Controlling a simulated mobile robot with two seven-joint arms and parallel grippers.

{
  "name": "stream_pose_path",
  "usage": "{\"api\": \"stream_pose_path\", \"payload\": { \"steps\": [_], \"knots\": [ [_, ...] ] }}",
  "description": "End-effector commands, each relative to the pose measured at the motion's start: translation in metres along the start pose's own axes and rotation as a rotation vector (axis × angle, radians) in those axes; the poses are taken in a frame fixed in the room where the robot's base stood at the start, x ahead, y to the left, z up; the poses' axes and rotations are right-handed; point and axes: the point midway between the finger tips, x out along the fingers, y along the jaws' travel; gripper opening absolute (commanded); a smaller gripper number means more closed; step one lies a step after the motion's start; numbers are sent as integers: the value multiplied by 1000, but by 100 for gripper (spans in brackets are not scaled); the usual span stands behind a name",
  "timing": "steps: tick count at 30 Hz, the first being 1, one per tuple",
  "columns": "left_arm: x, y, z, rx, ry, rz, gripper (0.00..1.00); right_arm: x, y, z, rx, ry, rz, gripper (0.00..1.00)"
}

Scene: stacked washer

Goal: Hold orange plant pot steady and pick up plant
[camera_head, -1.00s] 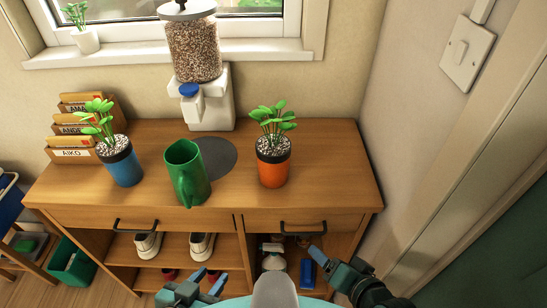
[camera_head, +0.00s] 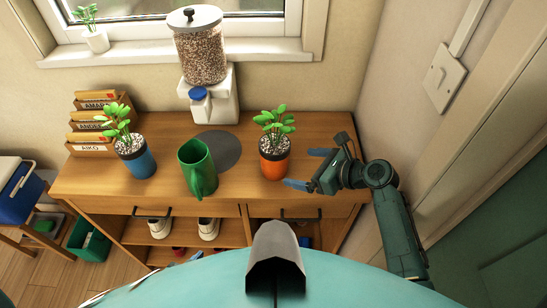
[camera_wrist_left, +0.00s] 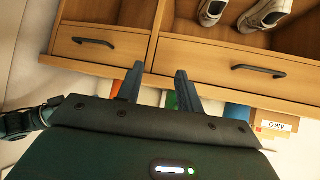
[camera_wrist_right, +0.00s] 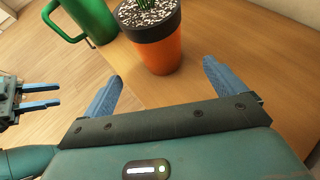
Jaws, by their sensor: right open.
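The orange plant pot (camera_head: 274,165) with a dark rim stands upright on the wooden cabinet top, with a leafy green plant (camera_head: 273,125) in pale pebbles. My right gripper (camera_head: 308,168) is open and empty, just right of the pot at tabletop height, fingers pointing toward it. In the right wrist view the pot (camera_wrist_right: 161,55) is ahead of the fingers, apart from them. My left gripper is mostly hidden in the head view, low at the cabinet front. In the left wrist view its fingers (camera_wrist_left: 158,82) are apart and empty, facing the drawers.
A seed dispenser (camera_head: 205,70) is behind. Drawer handles (camera_head: 300,216) stick out in front. The wall is close on the right.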

Motion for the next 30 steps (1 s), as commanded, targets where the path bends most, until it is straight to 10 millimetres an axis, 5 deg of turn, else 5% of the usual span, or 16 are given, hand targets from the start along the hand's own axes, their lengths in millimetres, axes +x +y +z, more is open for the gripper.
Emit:
{"api": "stream_pose_path", "payload": {
  "steps": [12, 18, 30],
  "knots": [
    [23, 14, 10, 13, 91, 44, 36, 60, 0, -8, -3, -2, 0, 95],
    [20, 15, 4, 15, 98, 48, 36, 81, 1, -1, -2, 1, 0, 95],
    [20, 16, 3, 15, 104, 50, 36, 97, 0, -1, -3, 1, -1, 95]
  ]
}}
